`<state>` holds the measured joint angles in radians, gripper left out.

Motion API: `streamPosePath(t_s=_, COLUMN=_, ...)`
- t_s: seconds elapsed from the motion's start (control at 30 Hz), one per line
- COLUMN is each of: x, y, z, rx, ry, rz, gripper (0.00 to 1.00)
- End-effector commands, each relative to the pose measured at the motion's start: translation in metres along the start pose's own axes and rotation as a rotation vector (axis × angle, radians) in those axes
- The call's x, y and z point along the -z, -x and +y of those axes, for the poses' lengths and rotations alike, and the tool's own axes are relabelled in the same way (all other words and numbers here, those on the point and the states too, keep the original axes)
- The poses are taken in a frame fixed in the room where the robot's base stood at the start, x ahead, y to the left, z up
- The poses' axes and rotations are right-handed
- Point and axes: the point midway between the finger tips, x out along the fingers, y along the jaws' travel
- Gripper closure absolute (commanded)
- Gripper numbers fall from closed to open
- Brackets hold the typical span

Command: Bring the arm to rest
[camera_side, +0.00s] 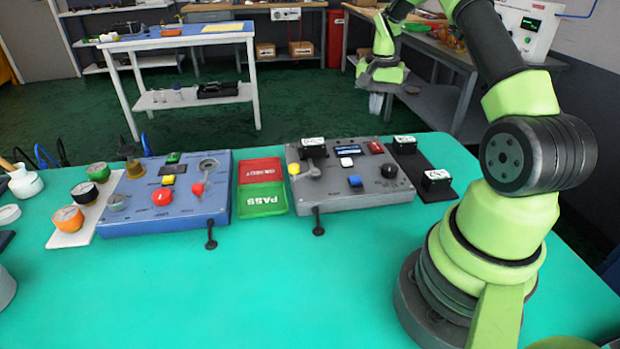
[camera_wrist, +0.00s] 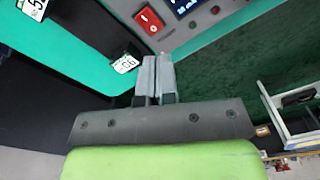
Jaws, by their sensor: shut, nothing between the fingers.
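My gripper (camera_wrist: 154,78) shows in the wrist view with its two grey fingers pressed together and nothing between them. In the side view my green arm rises from the right of the table, and my gripper (camera_side: 383,72) hangs high at the top, beyond the table's far edge. It is apart from the grey control box (camera_side: 345,185) and the things around it. In the wrist view the fingers lie in front of the teal table edge and the dark floor.
The teal table (camera_side: 250,290) also holds a blue control box (camera_side: 135,210), a red and green tray (camera_side: 262,205), a black plate (camera_side: 415,168) with small labelled parts, and a white board (camera_side: 75,238) with round gauges. The table's front is clear. A workbench (camera_side: 455,62) stands behind.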

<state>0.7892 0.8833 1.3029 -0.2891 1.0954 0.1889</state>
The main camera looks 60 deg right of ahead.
Motion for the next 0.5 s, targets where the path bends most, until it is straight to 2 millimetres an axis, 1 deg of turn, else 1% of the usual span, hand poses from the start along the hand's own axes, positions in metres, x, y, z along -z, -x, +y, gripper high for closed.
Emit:
streamPosePath(t_s=0.03, x=-0.008, y=0.016, z=-0.009, rx=0.016, ry=0.032, rz=0.018, gripper=1.0)
streamPosePath(t_s=0.07, x=-0.015, y=0.026, z=-0.015, rx=0.027, ry=0.053, rz=0.028, gripper=1.0)
streamPosePath(t_s=0.1, x=-0.025, y=0.041, z=-0.023, rx=0.046, ry=0.086, rz=0.044, gripper=1.0)
streamPosePath(t_s=0.17, x=-0.045, y=0.066, z=-0.035, rx=0.076, ry=0.144, rz=0.07, gripper=1.0)
streamPosePath(t_s=0.2, x=-0.061, y=0.082, z=-0.042, rx=0.099, ry=0.185, rz=0.086, gripper=1.0)
streamPosePath(t_s=0.27, x=-0.086, y=0.104, z=-0.049, rx=0.133, ry=0.246, rz=0.11, gripper=1.0)
streamPosePath(t_s=0.3, x=-0.103, y=0.118, z=-0.052, rx=0.158, ry=0.286, rz=0.126, gripper=1.0)
streamPosePath(t_s=0.37, x=-0.129, y=0.137, z=-0.054, rx=0.194, ry=0.347, rz=0.148, gripper=1.0)
streamPosePath(t_s=0.4, x=-0.146, y=0.148, z=-0.053, rx=0.219, ry=0.387, rz=0.162, gripper=1.0)
streamPosePath(t_s=0.47, x=-0.172, y=0.163, z=-0.05, rx=0.258, ry=0.447, rz=0.183, gripper=1.0)
streamPosePath(t_s=0.5, x=-0.19, y=0.171, z=-0.046, rx=0.285, ry=0.487, rz=0.195, gripper=1.0)
